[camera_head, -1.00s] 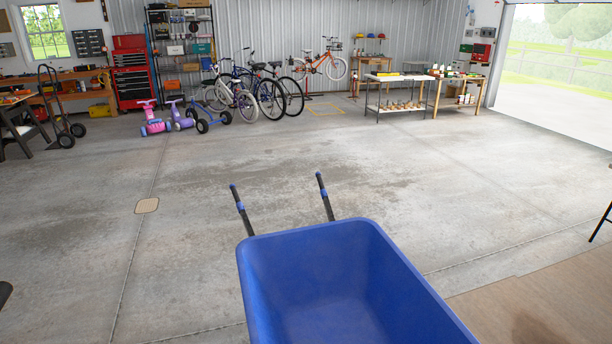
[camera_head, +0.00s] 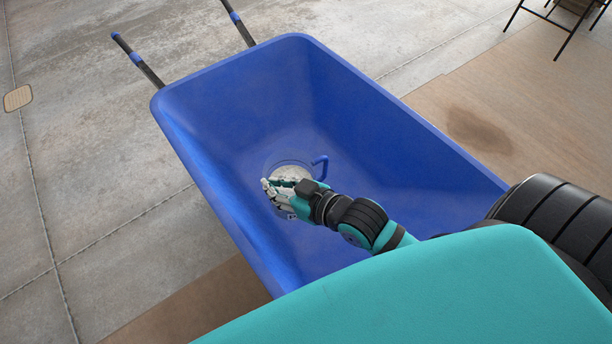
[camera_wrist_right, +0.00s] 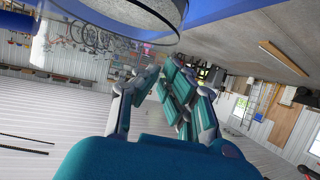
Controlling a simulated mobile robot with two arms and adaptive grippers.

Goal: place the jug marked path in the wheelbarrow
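The blue wheelbarrow (camera_head: 400,150) fills the middle of the head view. A see-through jug (camera_head: 290,163) with a blue handle and a pale round top or contents is inside its tray. No marking on it is legible. In the right wrist view the jug's clear wall (camera_wrist_right: 110,35) is close, at the upper left. My right gripper (camera_head: 267,187) is over the near left side of the jug, away from the handle, and covers part of it. Its fingers (camera_wrist_right: 160,72) bend toward each other beside the jug; whether they grip it is unclear. My left gripper is out of view.
The wheelbarrow's two handles (camera_head: 140,63) point to the upper left. Bare concrete floor (camera_head: 80,180) lies to the left. A brown mat (camera_head: 520,105) lies to the right, with dark table legs (camera_head: 560,30) at the upper right.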

